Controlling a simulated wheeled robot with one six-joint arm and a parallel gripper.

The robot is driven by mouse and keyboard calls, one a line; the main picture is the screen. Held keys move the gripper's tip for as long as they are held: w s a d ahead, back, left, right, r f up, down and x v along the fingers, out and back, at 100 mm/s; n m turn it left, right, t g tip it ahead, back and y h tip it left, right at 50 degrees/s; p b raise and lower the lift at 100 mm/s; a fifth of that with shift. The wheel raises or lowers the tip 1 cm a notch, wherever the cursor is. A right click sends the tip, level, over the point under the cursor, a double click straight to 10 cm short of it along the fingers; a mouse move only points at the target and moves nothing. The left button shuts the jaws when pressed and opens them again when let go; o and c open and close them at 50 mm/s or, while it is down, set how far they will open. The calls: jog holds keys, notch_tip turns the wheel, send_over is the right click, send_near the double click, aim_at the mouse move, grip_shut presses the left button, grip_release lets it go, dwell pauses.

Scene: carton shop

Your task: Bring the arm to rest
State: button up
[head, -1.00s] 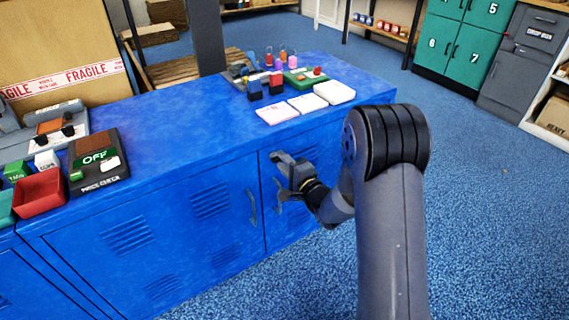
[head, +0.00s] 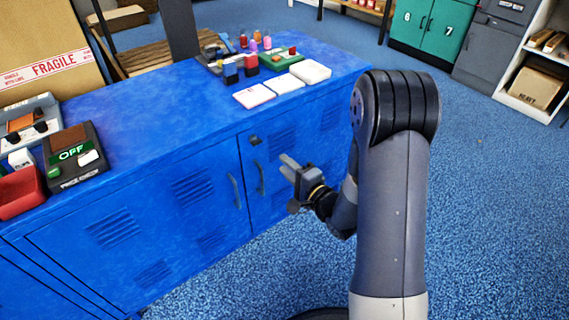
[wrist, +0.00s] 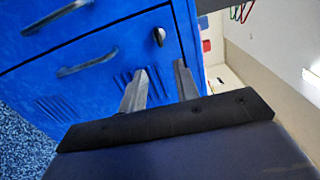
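My arm reaches out from the right side of the head view, bent at a large dark elbow joint. My gripper (head: 286,168) hangs in front of the blue cabinet (head: 110,235), below the level of its top. In the wrist view the two fingers of my gripper (wrist: 161,68) stand apart with only blue cabinet door behind the gap, so it is open and empty. The fingers point towards the cabinet's doors and handles. I cannot tell the exact distance from the fingertips to the door.
On the cabinet top lie white pads (head: 284,86), small coloured items and a device marked OFF (head: 73,155). A red bin (head: 20,192) is at the left edge. Teal lockers (head: 435,32) and a shelf with a carton (head: 537,87) stand behind. Blue floor to the right is clear.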

aim_at(261, 143)
jog(key=b+x, duration=0.1)
jog(key=x, duration=1)
jog(key=shift+b, duration=0.35)
jog(key=shift+s, duration=0.1)
